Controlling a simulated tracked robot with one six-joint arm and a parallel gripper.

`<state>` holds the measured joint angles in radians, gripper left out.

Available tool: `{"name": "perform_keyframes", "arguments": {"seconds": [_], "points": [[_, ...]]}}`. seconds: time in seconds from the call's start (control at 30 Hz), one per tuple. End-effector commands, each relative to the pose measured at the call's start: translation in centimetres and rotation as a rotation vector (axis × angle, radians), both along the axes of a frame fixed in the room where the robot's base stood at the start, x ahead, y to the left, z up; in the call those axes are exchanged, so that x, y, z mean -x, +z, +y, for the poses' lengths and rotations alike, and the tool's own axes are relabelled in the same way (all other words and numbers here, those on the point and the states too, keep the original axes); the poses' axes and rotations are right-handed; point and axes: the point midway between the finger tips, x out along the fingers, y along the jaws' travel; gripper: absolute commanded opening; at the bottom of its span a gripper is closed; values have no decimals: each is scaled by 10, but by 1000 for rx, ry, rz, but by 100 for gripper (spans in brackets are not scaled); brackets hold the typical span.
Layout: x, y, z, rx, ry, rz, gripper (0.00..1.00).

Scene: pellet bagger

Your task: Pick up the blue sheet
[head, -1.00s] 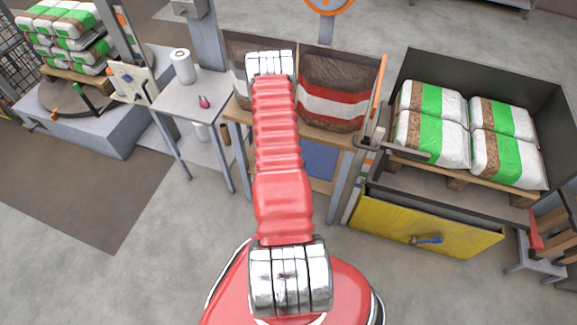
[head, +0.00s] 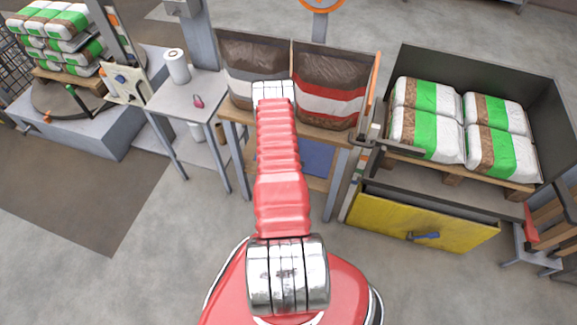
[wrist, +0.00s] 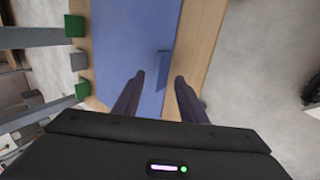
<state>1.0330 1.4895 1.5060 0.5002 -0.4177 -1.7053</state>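The blue sheet (head: 316,158) lies flat on the lower wooden shelf under the bag bench in the head view, partly hidden by my red arm. In the wrist view the blue sheet (wrist: 130,45) fills the upper middle, with a small darker blue patch near its right edge. My gripper (wrist: 160,78) is open and empty, its two dark fingers apart and pointing at the sheet near that edge. I cannot tell exactly how far above the sheet they are. In the head view my gripper is hidden behind the arm and bench.
Two open bags, one with a red and white band (head: 330,95), stand on the bench above the shelf. Bench legs flank the shelf. A small table (head: 180,97) with a paper roll stands left; a yellow-fronted bin (head: 415,218) with bags stands right. The floor in front is clear.

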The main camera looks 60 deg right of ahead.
Motion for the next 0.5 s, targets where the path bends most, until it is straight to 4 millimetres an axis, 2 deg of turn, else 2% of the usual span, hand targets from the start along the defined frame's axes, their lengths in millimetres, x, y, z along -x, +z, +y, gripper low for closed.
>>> {"name": "perform_keyframes", "arguments": {"seconds": [0.2,0.5], "points": [[-1,-21,-12,0,-1,0,38],[-3,-32,-20,0,-1,-1,38]]}}
